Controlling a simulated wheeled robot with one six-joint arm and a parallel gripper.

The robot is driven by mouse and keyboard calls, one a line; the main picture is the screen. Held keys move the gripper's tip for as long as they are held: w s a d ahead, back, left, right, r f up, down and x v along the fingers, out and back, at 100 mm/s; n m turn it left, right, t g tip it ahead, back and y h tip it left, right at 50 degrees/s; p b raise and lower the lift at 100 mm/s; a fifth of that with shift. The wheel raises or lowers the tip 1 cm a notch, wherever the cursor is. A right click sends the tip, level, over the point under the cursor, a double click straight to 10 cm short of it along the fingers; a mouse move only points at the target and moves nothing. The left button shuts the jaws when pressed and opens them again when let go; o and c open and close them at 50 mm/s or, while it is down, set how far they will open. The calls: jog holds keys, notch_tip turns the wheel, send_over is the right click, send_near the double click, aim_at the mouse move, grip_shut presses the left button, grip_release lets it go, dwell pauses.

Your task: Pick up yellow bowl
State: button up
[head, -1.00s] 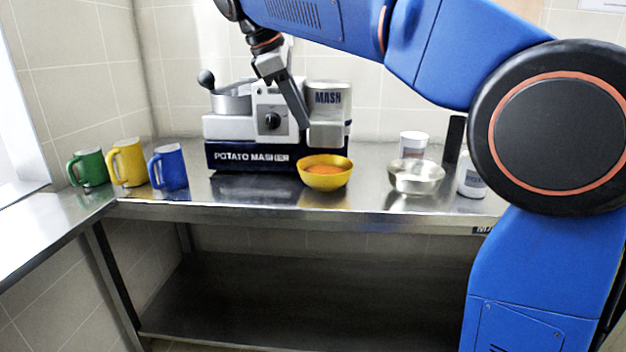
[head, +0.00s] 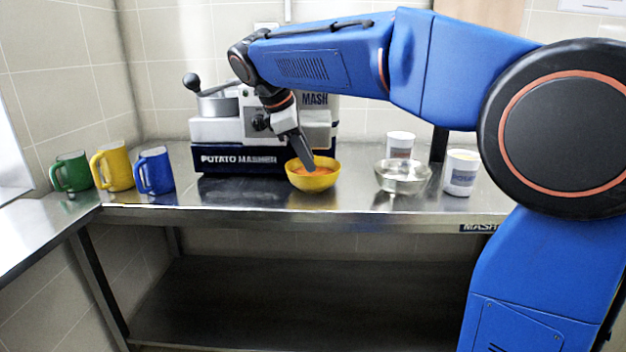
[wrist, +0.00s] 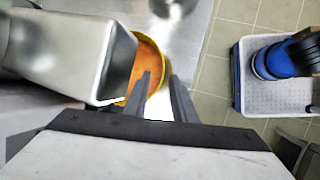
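The yellow bowl (head: 314,183) stands upright on the steel counter in front of the potato masher, with orange contents inside. In the wrist view the bowl (wrist: 158,43) is partly hidden by the masher's metal chute and my fingers. My gripper (head: 308,168) points down at the bowl from above. In the wrist view my gripper (wrist: 160,74) is open, with a gap between its two fingers. The left finger overlaps the orange contents and the right one appears outside the rim. Contact with the bowl cannot be told.
The potato masher (head: 230,160) stands close behind the bowl, its chute (wrist: 65,50) close to my fingers. Green (head: 72,172), yellow (head: 114,168) and blue (head: 155,172) mugs stand left.

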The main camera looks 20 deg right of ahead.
jog(key=x, duration=0.5)
jog(key=shift+s, duration=0.2)
jog(key=shift+a, duration=0.1)
grip_shut()
dwell(1.1)
